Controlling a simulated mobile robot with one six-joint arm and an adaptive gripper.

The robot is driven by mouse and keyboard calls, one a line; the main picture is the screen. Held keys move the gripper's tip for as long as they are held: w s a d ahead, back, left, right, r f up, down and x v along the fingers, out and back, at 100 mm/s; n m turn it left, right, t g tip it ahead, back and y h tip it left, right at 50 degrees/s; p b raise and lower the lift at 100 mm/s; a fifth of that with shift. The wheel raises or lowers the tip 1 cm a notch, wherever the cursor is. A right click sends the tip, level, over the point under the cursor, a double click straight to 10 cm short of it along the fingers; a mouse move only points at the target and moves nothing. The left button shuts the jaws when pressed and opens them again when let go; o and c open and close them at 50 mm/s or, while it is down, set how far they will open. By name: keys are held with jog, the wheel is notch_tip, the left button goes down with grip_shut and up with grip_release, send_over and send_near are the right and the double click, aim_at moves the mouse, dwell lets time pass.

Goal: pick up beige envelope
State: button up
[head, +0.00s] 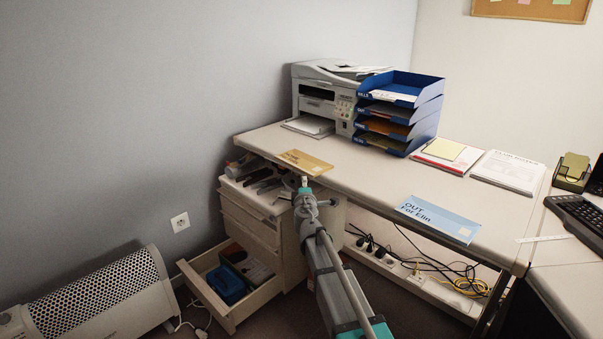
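The beige envelope (306,162) lies flat at the front edge of the desk (370,172), left of its middle. My gripper (304,182) is at the end of my arm, just in front of the envelope's near edge in the head view. It is small and seen from behind, so I cannot tell whether its fingers are open, or whether they touch the envelope.
A printer (322,96) and blue letter trays (400,112) stand behind. A blue OUT folder (438,218) lies at the front edge to the right. A drawer unit (252,222) with an open lower drawer (229,310) stands below left. Cables (425,268) hang under the desk.

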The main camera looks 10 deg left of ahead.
aim_at(304, 171)
jog(key=shift+w, duration=0.2)
jog(key=shift+w+a, duration=0.2)
jog(key=shift+w, duration=1.4)
jog(key=shift+w+a, duration=0.2)
jog(key=shift+w, duration=1.35)
jog(key=shift+w+a, duration=0.2)
jog(key=shift+w, duration=1.4)
jog(key=shift+c, duration=0.2)
grip_shut()
notch_tip(304, 171, up, 3)
jog(key=p, duration=0.2)
jog(key=shift+f+p, duration=0.2)
jog(key=shift+p, duration=0.15)
